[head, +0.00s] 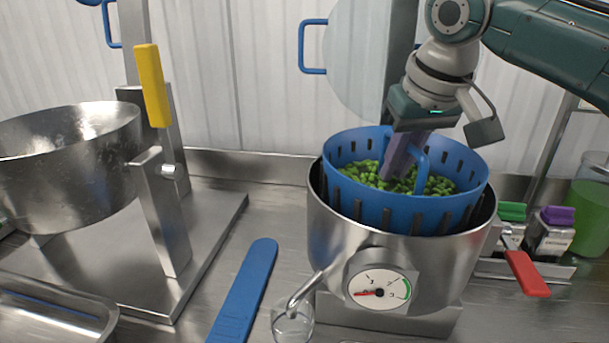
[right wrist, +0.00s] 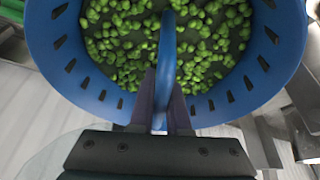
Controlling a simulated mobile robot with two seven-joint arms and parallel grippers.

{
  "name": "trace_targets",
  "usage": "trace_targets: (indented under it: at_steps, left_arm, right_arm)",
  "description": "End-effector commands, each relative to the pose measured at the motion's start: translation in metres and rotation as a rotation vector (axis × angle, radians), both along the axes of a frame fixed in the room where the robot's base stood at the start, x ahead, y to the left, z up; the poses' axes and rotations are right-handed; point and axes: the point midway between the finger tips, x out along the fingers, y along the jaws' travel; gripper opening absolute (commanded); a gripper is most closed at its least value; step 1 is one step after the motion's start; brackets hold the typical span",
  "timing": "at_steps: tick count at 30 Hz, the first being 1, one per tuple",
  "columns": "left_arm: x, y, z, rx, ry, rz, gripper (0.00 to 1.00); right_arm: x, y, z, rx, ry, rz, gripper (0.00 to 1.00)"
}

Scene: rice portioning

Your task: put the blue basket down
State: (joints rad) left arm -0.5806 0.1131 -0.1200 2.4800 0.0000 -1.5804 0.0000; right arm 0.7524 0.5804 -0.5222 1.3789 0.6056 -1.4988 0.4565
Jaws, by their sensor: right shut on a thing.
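The blue basket (head: 358,206) has slotted walls and holds green peas or similar pieces. In the head view its lower part is inside a steel pot (head: 335,238), with its rim above the pot's rim. Whether it rests on the pot's floor is hidden. My right gripper (head: 409,160) reaches down from above and is shut on the basket's blue handle. In the right wrist view the basket (right wrist: 62,40) fills the top, and the handle (right wrist: 167,60) runs between the fingers of my right gripper (right wrist: 161,100). My left gripper is not in view.
The pot carries a dial gauge (head: 379,286) and a spout over a small glass (head: 293,323). A tilted steel bowl (head: 70,170) stands left. A blue flat tool (head: 246,290) lies on the counter. Containers with green and purple lids and a red handle (head: 527,273) stand right.

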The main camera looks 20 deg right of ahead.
Motion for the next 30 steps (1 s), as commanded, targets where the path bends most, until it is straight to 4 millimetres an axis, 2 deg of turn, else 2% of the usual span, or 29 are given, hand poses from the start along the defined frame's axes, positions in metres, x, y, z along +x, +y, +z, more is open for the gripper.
trace_targets:
  at_steps: [8, 15, 29, 30]
  left_arm:
    - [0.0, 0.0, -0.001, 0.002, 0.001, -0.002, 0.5]
    - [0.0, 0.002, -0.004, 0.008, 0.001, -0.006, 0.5]
    - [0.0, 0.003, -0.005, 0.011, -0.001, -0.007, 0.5]
    - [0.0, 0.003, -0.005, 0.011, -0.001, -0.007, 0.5]
  right_arm:
    - [0.001, 0.0, -0.024, 0.0, -0.004, -0.001, 0.0]
    - [0.001, 0.0, -0.056, 0.001, -0.005, 0.0, 0.0]
    - [0.001, 0.0, -0.063, 0.0, -0.006, 0.0, 0.0]
    - [0.0, 0.0, -0.065, 0.0, -0.002, 0.0, 0.18]
